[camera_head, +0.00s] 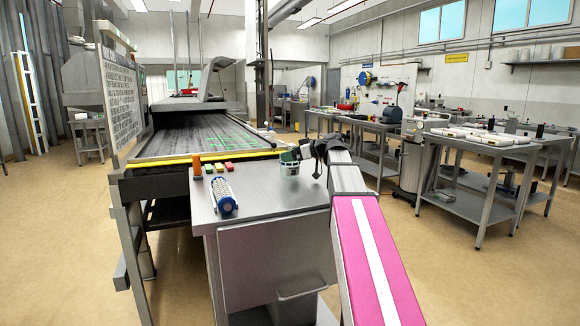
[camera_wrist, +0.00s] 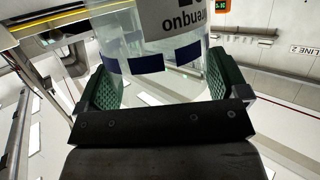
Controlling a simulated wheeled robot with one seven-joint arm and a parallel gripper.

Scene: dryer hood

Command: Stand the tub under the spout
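The tub (camera_head: 289,168) is a small clear container with dark blue patches, at the back right of the steel cabinet top in the head view. In the wrist view the tub (camera_wrist: 160,85) fills the space between the two green finger pads, and its white label reads upside down. My gripper (camera_head: 291,155) is shut on it, with a pad against each side. I cannot tell whether the tub's base touches the cabinet top or is just above it. I cannot make out the spout in either view.
The steel cabinet (camera_head: 265,222) has a blue-and-white ribbed cylinder (camera_head: 223,195) at its left, with an orange block (camera_head: 197,169) and small coloured blocks (camera_head: 219,168) behind. The dryer belt (camera_head: 190,138) runs behind, with a yellow front edge. The cabinet's middle is clear. Workbenches (camera_head: 470,150) stand at right.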

